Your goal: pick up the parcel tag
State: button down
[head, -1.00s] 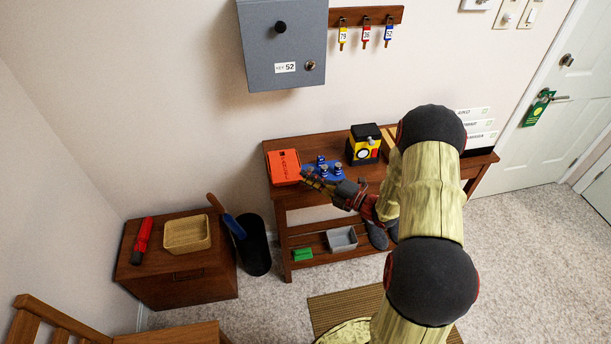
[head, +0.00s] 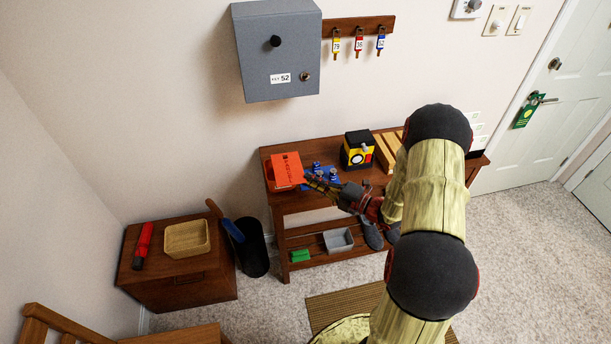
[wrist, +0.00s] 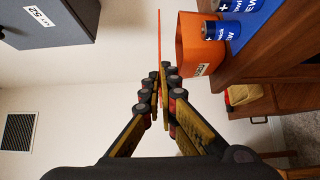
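The parcel tag (head: 287,166) is a flat orange-red card with dark print. In the head view it stands tilted up above the orange tray (head: 271,182) at the left end of the console table. In the wrist view the tag (wrist: 159,38) shows edge-on as a thin orange line running up from between my fingertips. My gripper (wrist: 161,88) is closed on it; its fingers (head: 308,180) also show in the head view at the tag's lower right edge. The labelled orange tray (wrist: 199,48) is just right of the tag in the wrist view.
Blue-wrapped batteries (head: 320,170) stand on a blue mat beside the tray. A yellow, red and black box (head: 357,150) is farther right. A grey key cabinet (head: 277,52) hangs above the table. A low cabinet (head: 178,277) and a dark bin (head: 252,248) stand left.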

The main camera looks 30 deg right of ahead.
jog(key=s+d+r+p, duration=0.4)
jog(key=s+d+p, duration=0.1)
jog(key=s, duration=0.4)
jog(key=shift+s+d+p, duration=0.15)
jog(key=shift+s+p, duration=0.15)
jog(key=shift+p, duration=0.15)
